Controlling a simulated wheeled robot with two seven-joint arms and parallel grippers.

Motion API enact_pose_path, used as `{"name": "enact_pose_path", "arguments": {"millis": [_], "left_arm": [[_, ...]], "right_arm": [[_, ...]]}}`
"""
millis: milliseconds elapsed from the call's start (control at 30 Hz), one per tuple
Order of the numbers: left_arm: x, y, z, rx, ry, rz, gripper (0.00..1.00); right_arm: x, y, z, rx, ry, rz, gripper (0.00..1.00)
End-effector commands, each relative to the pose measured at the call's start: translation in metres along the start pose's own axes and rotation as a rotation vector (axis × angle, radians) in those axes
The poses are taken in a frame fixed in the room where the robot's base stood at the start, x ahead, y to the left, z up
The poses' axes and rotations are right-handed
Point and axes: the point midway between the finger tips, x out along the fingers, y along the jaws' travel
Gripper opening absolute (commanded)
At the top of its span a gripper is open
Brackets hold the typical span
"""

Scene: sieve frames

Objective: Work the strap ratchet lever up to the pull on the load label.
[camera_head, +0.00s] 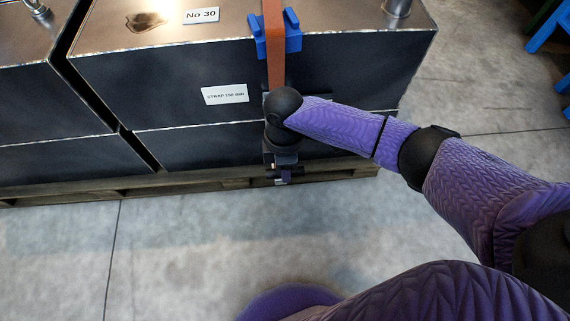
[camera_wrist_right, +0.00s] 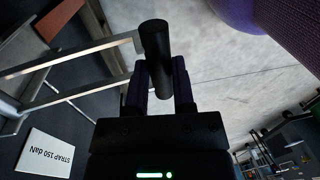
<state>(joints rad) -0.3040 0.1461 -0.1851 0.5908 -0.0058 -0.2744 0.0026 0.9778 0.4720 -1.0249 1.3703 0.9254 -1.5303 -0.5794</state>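The white load label (camera_head: 225,94) reads "STRAP 150 daN" on the dark crate front, left of the orange strap (camera_head: 274,55). It also shows in the right wrist view (camera_wrist_right: 46,153). The ratchet lever shows in the right wrist view as metal side rails (camera_wrist_right: 70,58) with a black cylindrical grip (camera_wrist_right: 155,45). In the head view my arm hides most of it. My right gripper (camera_wrist_right: 160,82) has its fingers close on both sides of the black grip and appears shut on it. In the head view my right gripper (camera_head: 283,174) points down before the crate's lower edge. My left gripper is out of view.
A blue corner protector (camera_head: 292,33) carries the strap over the crate's top edge. A "No 30" plate (camera_head: 200,15) is on the crate top. The crate stands on a wooden pallet (camera_head: 215,180). Another crate (camera_head: 45,110) is close on the left. Concrete floor (camera_head: 165,250) in front is clear.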

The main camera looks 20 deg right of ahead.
Motion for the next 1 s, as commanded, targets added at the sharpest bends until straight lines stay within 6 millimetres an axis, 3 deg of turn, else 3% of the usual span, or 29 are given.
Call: {"name": "enact_pose_path", "arguments": {"millis": [533,1000], "left_arm": [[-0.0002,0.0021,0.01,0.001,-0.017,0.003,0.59],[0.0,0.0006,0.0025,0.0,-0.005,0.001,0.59]], "right_arm": [[0.0002,-0.0002,-0.0002,0.0,0.0,-0.001,0.0],[0.0002,-0.0002,-0.0003,0.0,0.0,-0.001,0.0]]}}
